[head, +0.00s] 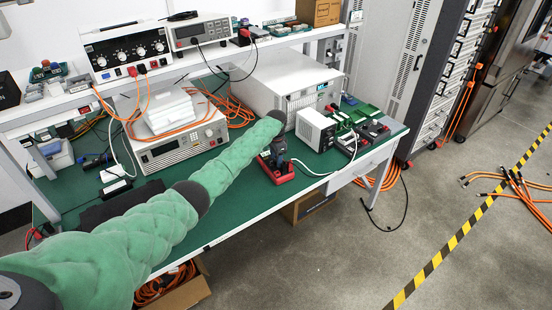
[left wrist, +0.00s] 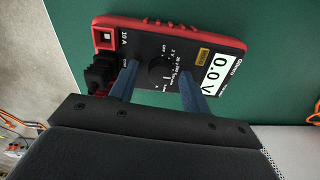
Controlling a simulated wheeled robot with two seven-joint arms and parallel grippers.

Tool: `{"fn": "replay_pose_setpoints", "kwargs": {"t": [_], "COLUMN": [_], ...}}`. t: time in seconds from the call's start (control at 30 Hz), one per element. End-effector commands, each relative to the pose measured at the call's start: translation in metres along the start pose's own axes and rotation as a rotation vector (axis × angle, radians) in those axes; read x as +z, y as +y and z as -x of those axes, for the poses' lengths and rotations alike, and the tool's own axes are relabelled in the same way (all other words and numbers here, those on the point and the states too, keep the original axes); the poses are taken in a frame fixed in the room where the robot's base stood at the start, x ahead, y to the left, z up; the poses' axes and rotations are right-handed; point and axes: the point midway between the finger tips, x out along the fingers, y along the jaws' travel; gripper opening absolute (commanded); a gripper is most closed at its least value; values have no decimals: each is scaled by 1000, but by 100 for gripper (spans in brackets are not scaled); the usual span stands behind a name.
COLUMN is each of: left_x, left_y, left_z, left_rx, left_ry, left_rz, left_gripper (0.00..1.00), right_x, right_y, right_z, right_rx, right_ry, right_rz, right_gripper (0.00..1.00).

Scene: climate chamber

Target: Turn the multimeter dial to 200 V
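The multimeter (left wrist: 215,38), black with a red edge, lies on the green bench top. Its display (left wrist: 222,72) reads 0.0 V. Its round black dial (left wrist: 161,74) has small range labels around it, too small to read surely. My left gripper (left wrist: 158,67) is open, with one blue finger on each side of the dial and a visible gap to it. My right gripper is in neither view.
Black plugs (left wrist: 98,75) sit in the multimeter's end beside one finger. In the head view a white box (head: 316,131) and green circuit boards (head: 362,117) stand just right of it, and a large white instrument (head: 290,82) behind.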

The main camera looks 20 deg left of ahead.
Motion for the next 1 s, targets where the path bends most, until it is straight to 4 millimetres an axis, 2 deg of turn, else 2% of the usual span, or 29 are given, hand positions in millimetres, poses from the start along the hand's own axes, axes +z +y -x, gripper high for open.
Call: {"fn": "replay_pose_setpoints", "kwargs": {"t": [0.17, 0.3, 0.4, 0.7, 1.0], "left_x": [0, 0, 0, -1, 0], "left_y": [0, -1, -1, -1, 0], "left_z": [0, 8, 21, 64, 78], "left_rx": [0, -1, -2, -1, 0], "left_ry": [0, 1, 2, 2, 0], "left_rz": [0, 0, 0, 0, 0], "left_gripper": [48, 48, 48, 48, 48], "right_x": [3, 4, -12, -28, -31], "right_y": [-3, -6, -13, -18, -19], "right_z": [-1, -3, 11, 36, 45], "right_rx": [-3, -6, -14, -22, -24], "right_ry": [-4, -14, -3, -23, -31], "right_rz": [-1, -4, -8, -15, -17], "right_gripper": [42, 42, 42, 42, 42]}}
